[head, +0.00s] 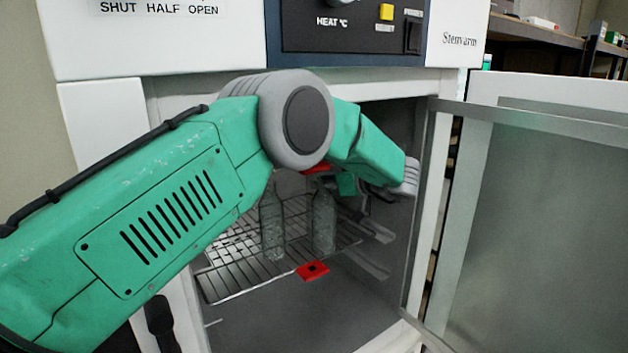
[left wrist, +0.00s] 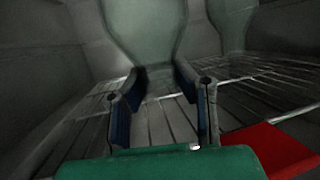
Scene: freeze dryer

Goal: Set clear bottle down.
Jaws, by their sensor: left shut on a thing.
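Two clear bottles stand side by side in the head view, a left one (head: 271,222) and a right one (head: 324,220), over the wire shelf (head: 225,285) inside the dryer. My left gripper (head: 346,184) is partly hidden behind its own arm there. In the left wrist view its fingers (left wrist: 160,82) are shut around the narrow part of a clear bottle (left wrist: 145,35). A second bottle (left wrist: 230,25) stands beyond to the right. I cannot tell surely which head-view bottle is held, nor whether its base touches the shelf. My right gripper is out of view.
A red square (head: 312,270) lies at the shelf's front edge; red also shows in the left wrist view (left wrist: 268,148). The dryer door (head: 530,220) is open to the right. Chamber walls and the control panel (head: 350,25) frame the arm closely.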

